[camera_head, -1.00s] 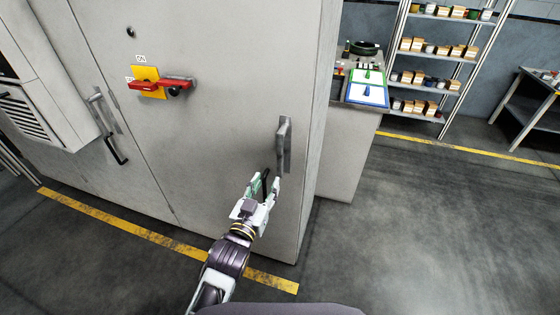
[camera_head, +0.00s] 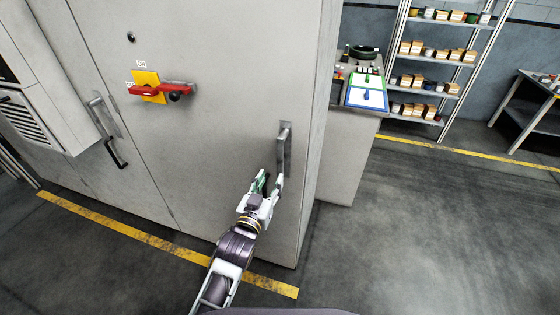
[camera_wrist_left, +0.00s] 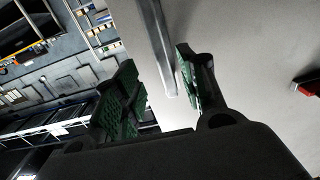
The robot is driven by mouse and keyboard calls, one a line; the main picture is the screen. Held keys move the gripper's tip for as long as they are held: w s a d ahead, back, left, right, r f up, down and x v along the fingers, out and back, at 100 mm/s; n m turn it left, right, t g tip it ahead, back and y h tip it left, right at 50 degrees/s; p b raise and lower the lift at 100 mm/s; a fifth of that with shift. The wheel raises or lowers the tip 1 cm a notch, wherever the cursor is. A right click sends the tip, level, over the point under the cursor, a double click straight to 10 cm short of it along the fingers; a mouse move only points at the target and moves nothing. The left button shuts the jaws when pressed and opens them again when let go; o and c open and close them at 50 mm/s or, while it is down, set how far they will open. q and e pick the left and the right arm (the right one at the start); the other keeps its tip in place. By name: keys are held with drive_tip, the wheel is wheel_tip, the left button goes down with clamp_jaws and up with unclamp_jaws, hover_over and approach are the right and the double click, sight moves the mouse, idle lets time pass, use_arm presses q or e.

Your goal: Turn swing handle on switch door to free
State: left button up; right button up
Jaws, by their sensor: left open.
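The grey cabinet door (camera_head: 215,150) fills the middle of the head view. Its upright metal swing handle (camera_head: 284,145) is near the right edge; it also shows in the left wrist view (camera_wrist_left: 153,40). My left gripper (camera_head: 271,177) is open at the lower end of this handle. In the wrist view its two green-padded fingers (camera_wrist_left: 158,88) stand apart, and the handle's lower end appears between them, closer to the right finger. I cannot tell whether they touch. The gripper partly hides the handle's lower part. My right gripper is not in view.
A red rotary switch on a yellow plate (camera_head: 146,78) is on the cabinet's upper left. Another door handle with a black lever (camera_head: 116,153) is farther left. A counter (camera_head: 340,150) and shelves (camera_head: 445,60) stand right. Floor at right is clear.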

sight(279, 163)
use_arm(q)
drive_tip(key=shift+p+x, duration=0.7)
drive_tip(key=shift+x, duration=4.45)
clamp_jaws()
